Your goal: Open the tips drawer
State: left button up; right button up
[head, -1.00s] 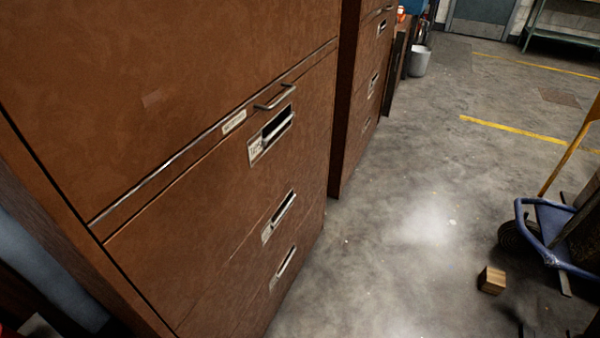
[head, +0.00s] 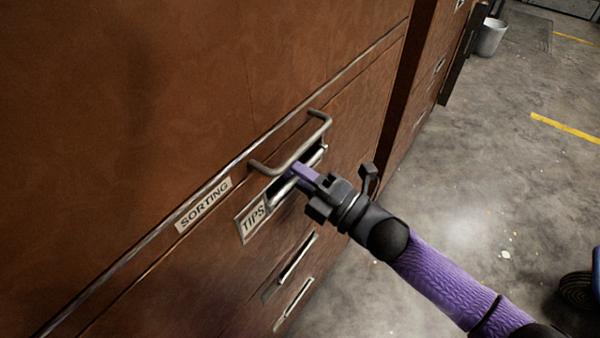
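The tips drawer carries a white label reading TIPS (head: 252,222) and looks closed in the brown cabinet front. Its silver recessed pull (head: 282,193) is just right of the label. My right gripper (head: 301,178) comes in from the right, with its purple fingers at the pull's slot. The fingertips are partly hidden there, so I cannot tell whether they grip the pull's edge or how far apart they are. My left gripper is not in view.
A curved metal bar handle (head: 292,150) sits just above the pull, near the SORTING label (head: 203,204). Two more recessed pulls lie below. Open concrete floor (head: 470,190) is to the right, with a grey bucket (head: 490,37) at the back.

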jog(key=shift+c, duration=0.3)
grip_shut()
dwell(1.2)
